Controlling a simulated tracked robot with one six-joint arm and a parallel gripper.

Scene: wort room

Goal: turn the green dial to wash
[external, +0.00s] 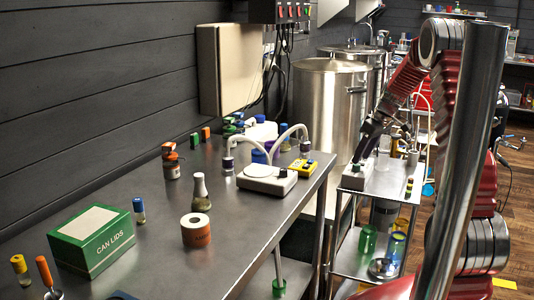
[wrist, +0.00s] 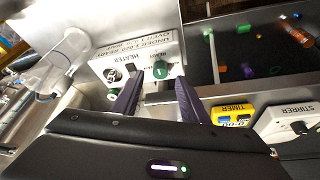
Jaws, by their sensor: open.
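The green dial (wrist: 161,70) sits on a pale panel (wrist: 140,52) in the wrist view, with a white mark on its face. The small lettering by it is too unclear to read its setting. A black knob (wrist: 112,75) marked HEATER sits left of it on the same panel. My gripper (wrist: 158,82) is open; its two dark fingers point at the panel, one on each side of the green dial in the picture. I cannot tell whether they touch it.
A steel bench (external: 150,240) holds a yellow timer (external: 303,168), a white stirrer (external: 266,180) and a CAN LIDS box (external: 92,240). Large steel vessels (external: 326,110) stand behind the cart (external: 360,183).

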